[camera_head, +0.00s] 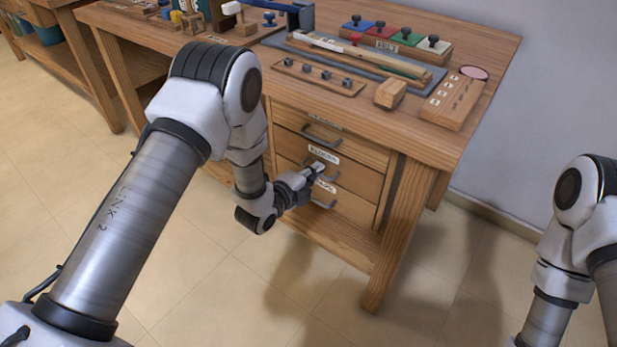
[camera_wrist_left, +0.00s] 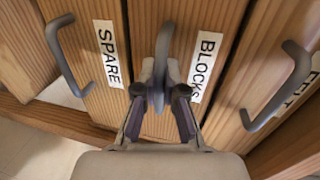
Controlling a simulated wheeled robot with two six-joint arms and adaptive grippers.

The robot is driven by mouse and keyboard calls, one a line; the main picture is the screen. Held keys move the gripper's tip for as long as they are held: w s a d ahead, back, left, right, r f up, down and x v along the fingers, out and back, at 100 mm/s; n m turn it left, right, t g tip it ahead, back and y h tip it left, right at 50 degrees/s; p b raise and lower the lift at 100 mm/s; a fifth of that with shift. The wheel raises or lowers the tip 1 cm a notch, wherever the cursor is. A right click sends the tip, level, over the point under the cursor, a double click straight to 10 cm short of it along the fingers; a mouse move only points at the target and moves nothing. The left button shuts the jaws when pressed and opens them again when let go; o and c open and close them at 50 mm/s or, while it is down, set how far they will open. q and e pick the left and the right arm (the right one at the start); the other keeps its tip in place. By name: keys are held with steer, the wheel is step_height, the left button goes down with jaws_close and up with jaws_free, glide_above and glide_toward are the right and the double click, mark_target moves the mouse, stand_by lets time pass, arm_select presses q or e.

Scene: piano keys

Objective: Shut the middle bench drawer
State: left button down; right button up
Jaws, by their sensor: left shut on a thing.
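The wooden bench holds a stack of three drawers. The middle drawer (camera_head: 355,178) has a white label reading BLOCKS in the left wrist view and a grey bar handle (camera_wrist_left: 166,62). My left gripper (camera_head: 316,172) is at this drawer's front. In the left wrist view its fingers (camera_wrist_left: 160,92) are closed around the middle handle. The middle drawer's front looks about level with its neighbours; any small gap is hard to judge. The top drawer (camera_head: 350,146) and the bottom drawer (camera_head: 352,208), labelled SPARE, each show a handle. My right gripper is out of view.
The bench top carries a tray of coloured knobbed blocks (camera_head: 398,45), a strip with small pegs (camera_head: 318,77), a wooden block (camera_head: 390,93) and a labelled box (camera_head: 454,102). A bench leg (camera_head: 396,235) stands right of the drawers. The floor in front is clear.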

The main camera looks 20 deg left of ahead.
arm_select(q)
steer(key=c, duration=1.5)
jaws_free()
steer(key=shift+w+r, duration=0.1)
steer(key=shift+w, duration=0.1)
steer(key=shift+c, duration=0.2)
steer(key=shift+s, duration=0.15)
steer(key=v, duration=1.1)
steer(key=shift+s, duration=0.35)
steer(key=shift+a, duration=0.15)
